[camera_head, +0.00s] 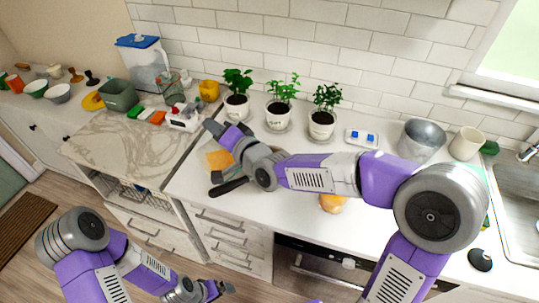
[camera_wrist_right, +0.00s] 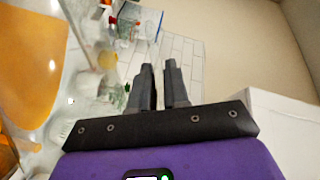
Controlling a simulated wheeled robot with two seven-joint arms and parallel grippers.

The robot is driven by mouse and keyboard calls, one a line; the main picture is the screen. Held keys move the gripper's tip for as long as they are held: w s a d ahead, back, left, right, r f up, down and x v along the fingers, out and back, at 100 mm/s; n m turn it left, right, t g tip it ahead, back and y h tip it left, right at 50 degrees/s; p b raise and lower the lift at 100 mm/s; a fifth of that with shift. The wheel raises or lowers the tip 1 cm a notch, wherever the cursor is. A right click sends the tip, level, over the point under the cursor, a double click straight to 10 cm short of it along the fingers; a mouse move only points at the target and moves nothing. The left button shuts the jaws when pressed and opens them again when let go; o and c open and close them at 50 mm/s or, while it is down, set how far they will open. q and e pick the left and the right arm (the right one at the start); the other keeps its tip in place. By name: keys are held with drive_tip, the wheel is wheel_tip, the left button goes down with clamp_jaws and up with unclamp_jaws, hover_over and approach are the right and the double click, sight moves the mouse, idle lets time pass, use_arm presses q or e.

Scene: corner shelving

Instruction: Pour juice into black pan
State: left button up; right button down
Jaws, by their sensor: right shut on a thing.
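My right gripper (camera_head: 213,127) reaches up and left over the counter's left part. In the right wrist view its two dark fingers (camera_wrist_right: 164,88) are close together; what they hold cannot be made out. A dark handle-like piece (camera_head: 230,187), perhaps of the black pan, shows below my right wrist; the rest is hidden by the arm. An orange patch (camera_head: 219,159) lies beside it, and a large orange surface (camera_wrist_right: 32,50) shows in the right wrist view. I cannot tell whether either is juice. My left gripper (camera_head: 219,288) is low in front of the drawers; its jaw opening is unclear.
Several potted plants (camera_head: 236,104) stand along the tiled wall. A blue-lidded pitcher (camera_head: 146,62) and a yellow mug (camera_head: 209,90) stand at the back left. A grey pot (camera_head: 421,139) and a cream mug (camera_head: 466,144) stand near the sink (camera_head: 517,190). A round orange item (camera_head: 333,203) lies below my right forearm.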

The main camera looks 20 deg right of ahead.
drive_tip(key=shift+d+r+m, duration=0.1)
drive_tip(key=shift+d+m, duration=0.3)
drive_tip(key=shift+d, duration=0.1)
idle(0.3)
drive_tip(key=shift+y, duration=0.3)
